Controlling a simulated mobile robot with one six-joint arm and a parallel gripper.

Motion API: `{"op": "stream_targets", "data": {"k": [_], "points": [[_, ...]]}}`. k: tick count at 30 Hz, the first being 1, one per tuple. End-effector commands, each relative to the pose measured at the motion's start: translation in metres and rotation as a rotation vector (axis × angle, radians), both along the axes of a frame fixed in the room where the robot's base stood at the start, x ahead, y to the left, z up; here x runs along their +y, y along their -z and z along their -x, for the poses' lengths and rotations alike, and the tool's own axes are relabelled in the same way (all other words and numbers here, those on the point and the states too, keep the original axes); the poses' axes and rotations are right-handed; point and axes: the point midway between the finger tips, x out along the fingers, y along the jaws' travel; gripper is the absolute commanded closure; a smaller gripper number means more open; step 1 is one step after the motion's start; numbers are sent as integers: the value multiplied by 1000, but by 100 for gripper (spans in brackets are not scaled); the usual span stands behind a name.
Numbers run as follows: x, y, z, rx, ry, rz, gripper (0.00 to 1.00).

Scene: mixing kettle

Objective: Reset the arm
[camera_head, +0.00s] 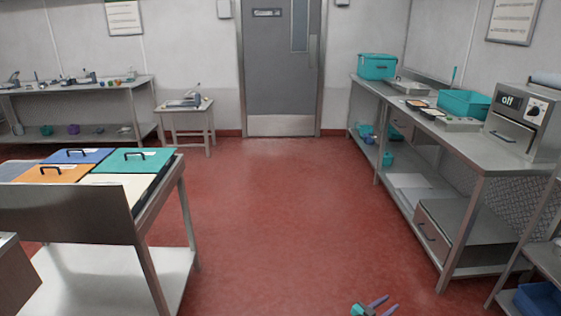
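My gripper (391,302) shows at the bottom edge of the head view, right of centre, over the red floor. Its two grey-purple fingers point up and to the right and stand apart, with nothing seen between them. A teal part shows at its left. The rest of my arm is below the picture and hidden.
A steel table (70,215) with coloured lidded bins stands at left. A long steel counter (455,150) with teal tubs, trays and an oven marked "off" (515,121) runs along the right. The red floor (280,220) between them is clear to the grey door (281,70).

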Motion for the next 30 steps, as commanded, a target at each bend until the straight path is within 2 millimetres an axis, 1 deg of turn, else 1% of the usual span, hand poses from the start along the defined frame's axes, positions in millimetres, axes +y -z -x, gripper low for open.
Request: {"op": "stream_targets", "data": {"k": [1,3,7,10,14,15,19,21,23,27,30], "points": [[18,-2,-6,13,-67,-18,69],[40,2,-16,34,-159,-46,69],[86,10,-30,83,-323,-100,69],[121,18,-36,129,-442,-143,69],[166,30,-35,201,-583,-204,69],[179,34,-33,224,-623,-223,69],[220,49,-22,313,-747,-286,69],[241,56,-12,364,-807,-322,69],[257,63,-3,412,-853,-351,69],[291,78,25,531,-950,-421,69],[311,88,49,622,-1006,-471,69]]}}
